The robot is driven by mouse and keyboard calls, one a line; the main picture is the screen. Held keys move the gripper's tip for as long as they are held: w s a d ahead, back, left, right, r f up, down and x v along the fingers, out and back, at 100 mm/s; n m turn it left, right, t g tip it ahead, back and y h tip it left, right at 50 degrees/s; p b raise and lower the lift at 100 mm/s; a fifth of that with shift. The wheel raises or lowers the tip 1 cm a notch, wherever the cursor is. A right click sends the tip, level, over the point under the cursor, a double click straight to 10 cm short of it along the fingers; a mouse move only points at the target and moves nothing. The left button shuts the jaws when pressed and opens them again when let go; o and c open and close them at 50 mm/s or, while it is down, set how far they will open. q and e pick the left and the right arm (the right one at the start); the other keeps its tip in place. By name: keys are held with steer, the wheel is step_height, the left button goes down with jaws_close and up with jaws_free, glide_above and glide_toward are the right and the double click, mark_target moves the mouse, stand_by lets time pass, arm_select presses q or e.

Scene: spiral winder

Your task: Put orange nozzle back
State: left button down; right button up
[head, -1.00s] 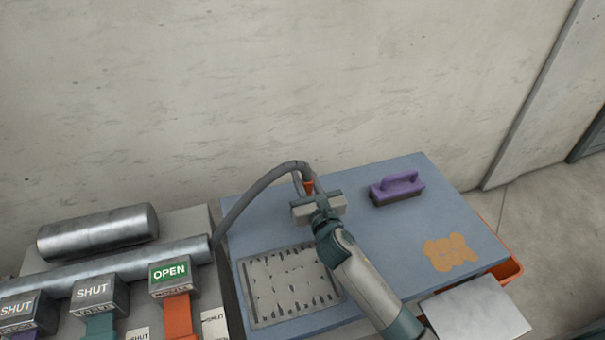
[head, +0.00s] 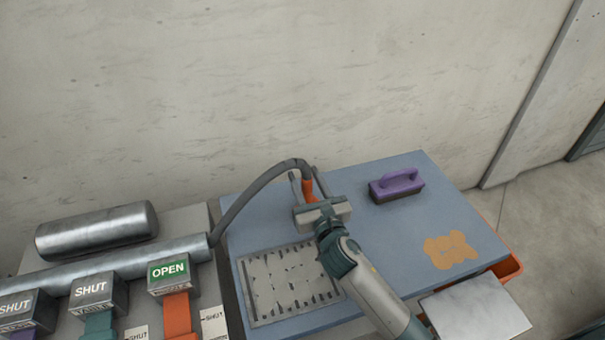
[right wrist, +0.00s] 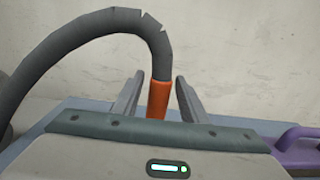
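The orange nozzle (head: 309,190) hangs, orange end down, from the end of a grey hose (head: 250,192) above the blue table's far left part. It also shows in the right wrist view (right wrist: 158,100). My right gripper (head: 304,172) has one finger on each side of the nozzle and hose end. In the right wrist view its fingers (right wrist: 160,77) stand apart, with a narrow gap visible on both sides of the nozzle, so it looks open around it. The nozzle's lower tip is hidden behind the gripper body. My left gripper is not in view.
The blue table (head: 395,235) holds a purple-handled brush (head: 397,185), a slotted grey grate (head: 243,290) and an orange patch (head: 450,249). At left are metal pipes and valve boxes; the orange one (head: 169,273) reads OPEN, the others SHUT. A wall stands behind.

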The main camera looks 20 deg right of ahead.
steer(key=s+b, duration=0.1)
steer(key=s, duration=0.7)
steer(key=shift+s+d+f, duration=0.1)
steer(key=shift+s+d, duration=0.05)
steer(key=shift+s, duration=0.4)
stand_by(0.3)
